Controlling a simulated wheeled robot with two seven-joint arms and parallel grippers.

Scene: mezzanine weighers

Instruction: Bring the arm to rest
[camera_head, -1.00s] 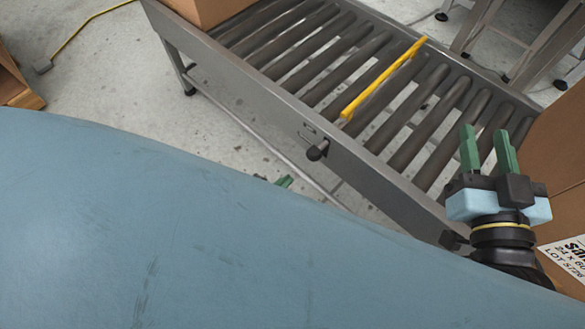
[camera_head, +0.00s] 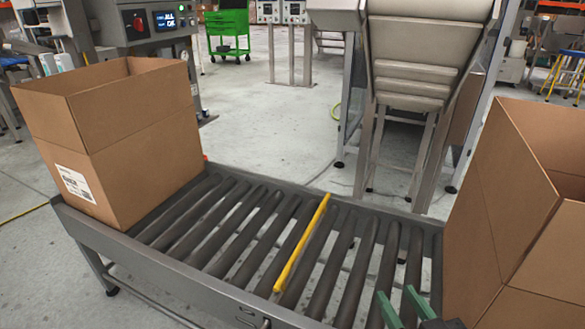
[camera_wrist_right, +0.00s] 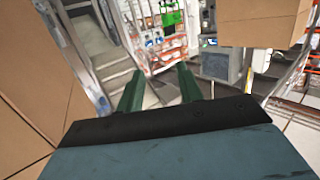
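My right gripper (camera_head: 402,306) shows at the bottom right of the head view, in front of the roller conveyor's near side and left of the right-hand box. Only its green fingers and a bit of its body show there. In the right wrist view its two green fingers (camera_wrist_right: 160,90) stand apart with nothing between them. It is open and empty. My left gripper is not in the head view.
A roller conveyor (camera_head: 160,268) with a yellow bar (camera_head: 303,243) across it lies ahead. An open cardboard box (camera_head: 130,150) stands on its left end, another box (camera_head: 500,205) at the right. A metal chute machine (camera_head: 415,60) stands behind. The middle rollers are clear.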

